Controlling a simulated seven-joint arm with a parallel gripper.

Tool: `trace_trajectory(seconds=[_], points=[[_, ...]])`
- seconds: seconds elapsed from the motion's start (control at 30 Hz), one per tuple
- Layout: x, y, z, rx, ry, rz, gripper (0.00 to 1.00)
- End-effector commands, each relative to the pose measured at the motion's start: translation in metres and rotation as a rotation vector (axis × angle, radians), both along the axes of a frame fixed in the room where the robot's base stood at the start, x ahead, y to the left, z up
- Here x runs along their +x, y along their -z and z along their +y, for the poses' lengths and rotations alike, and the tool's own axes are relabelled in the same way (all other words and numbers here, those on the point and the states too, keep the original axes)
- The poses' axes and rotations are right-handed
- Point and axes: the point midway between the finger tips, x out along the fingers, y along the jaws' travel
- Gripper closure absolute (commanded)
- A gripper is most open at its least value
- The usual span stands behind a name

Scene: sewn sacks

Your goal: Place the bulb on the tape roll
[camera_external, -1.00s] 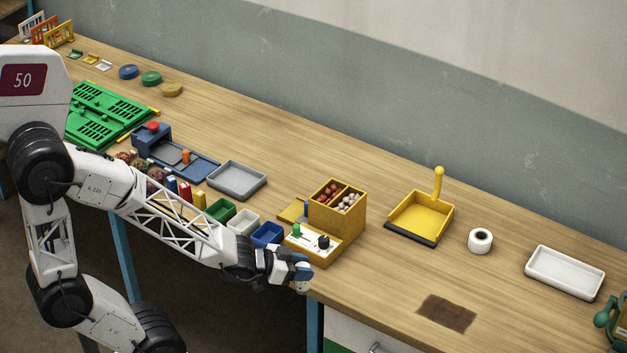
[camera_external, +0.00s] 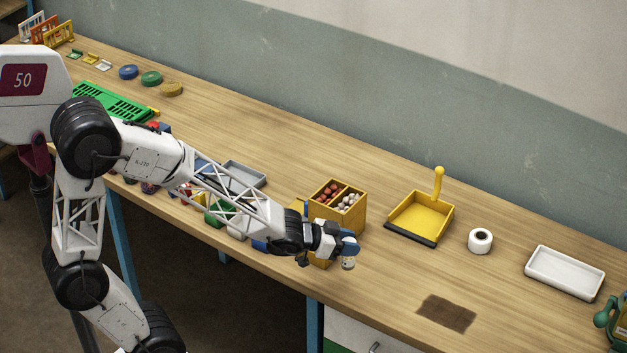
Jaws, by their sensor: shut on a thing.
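The tape roll (camera_external: 480,241) is white with a dark hole in its top. It stands on the bench right of the yellow dustpan, and nothing lies on it. My gripper (camera_external: 347,254) is in front of the yellow box, left of the tape roll and well apart from it. It is shut on a small pale thing, which looks like the bulb (camera_external: 348,264) and pokes out below the fingers. The fingers hide most of the bulb.
A yellow dustpan (camera_external: 420,216) with an upright handle lies between my gripper and the tape roll, towards the wall. A yellow box (camera_external: 337,206) holds red and white balls. A white tray (camera_external: 564,273) sits to the right. A brown patch (camera_external: 446,313) lies near the front edge.

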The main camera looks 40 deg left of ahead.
Motion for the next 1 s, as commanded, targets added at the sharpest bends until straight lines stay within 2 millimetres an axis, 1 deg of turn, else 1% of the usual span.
trace_trajectory(seconds=[0.03,0.1,0.5,0.8,1.0], points=[[0.011,-0.002,-0.007,0.001,0.002,0.001,0.85],[0.025,-0.005,-0.015,0.000,0.005,0.001,0.85],[0.101,-0.015,-0.066,0.000,0.024,0.000,0.85],[0.156,-0.016,-0.106,0.001,0.037,0.001,0.85],[0.188,-0.016,-0.130,0.000,0.043,0.000,0.85]])
